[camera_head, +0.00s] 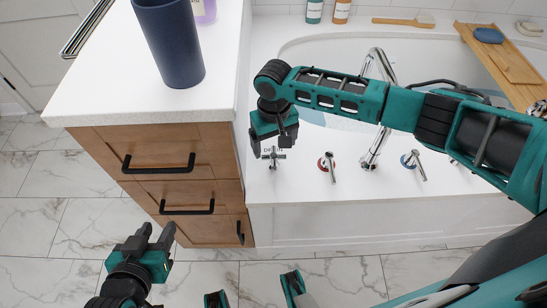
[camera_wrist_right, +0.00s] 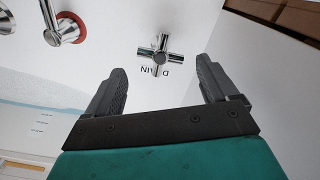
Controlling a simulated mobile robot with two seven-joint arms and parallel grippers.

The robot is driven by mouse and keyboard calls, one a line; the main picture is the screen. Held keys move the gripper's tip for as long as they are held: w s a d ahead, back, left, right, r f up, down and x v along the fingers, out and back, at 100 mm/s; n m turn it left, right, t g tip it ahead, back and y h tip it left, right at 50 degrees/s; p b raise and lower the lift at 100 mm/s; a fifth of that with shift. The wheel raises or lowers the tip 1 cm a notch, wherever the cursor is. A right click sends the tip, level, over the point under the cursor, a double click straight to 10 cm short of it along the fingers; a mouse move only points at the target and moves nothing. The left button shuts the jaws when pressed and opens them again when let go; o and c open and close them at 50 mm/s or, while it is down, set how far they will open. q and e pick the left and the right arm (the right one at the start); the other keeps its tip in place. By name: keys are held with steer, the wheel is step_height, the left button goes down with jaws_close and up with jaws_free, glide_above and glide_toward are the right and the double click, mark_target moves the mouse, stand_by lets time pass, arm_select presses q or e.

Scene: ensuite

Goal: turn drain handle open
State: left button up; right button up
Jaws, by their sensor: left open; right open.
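The drain handle (camera_head: 273,157) is a small chrome cross-shaped knob on the white tub deck, at the left of the row of taps. In the right wrist view the handle (camera_wrist_right: 161,54) shows its cross arms, with the partly covered word DRAIN beside it. My right gripper (camera_head: 273,143) is open and hangs over the handle. In the wrist view its two fingers (camera_wrist_right: 162,70) are spread to either side, with the handle between and just beyond the tips; contact cannot be told. My left gripper (camera_head: 156,236) is open and empty, low in front of the wooden drawers.
A red-ringed tap handle (camera_head: 328,167), the chrome spout (camera_head: 371,148) and a blue-ringed handle (camera_head: 414,165) stand right of the drain handle. The wooden cabinet (camera_head: 185,148) with a white top is close on the left, bearing a dark blue cup (camera_head: 170,42).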

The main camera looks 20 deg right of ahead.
mark_target(274, 155)
step_height(274, 155, down, 6)
steer(key=shift+f+b, duration=0.25)
steer(key=shift+b, duration=0.7)
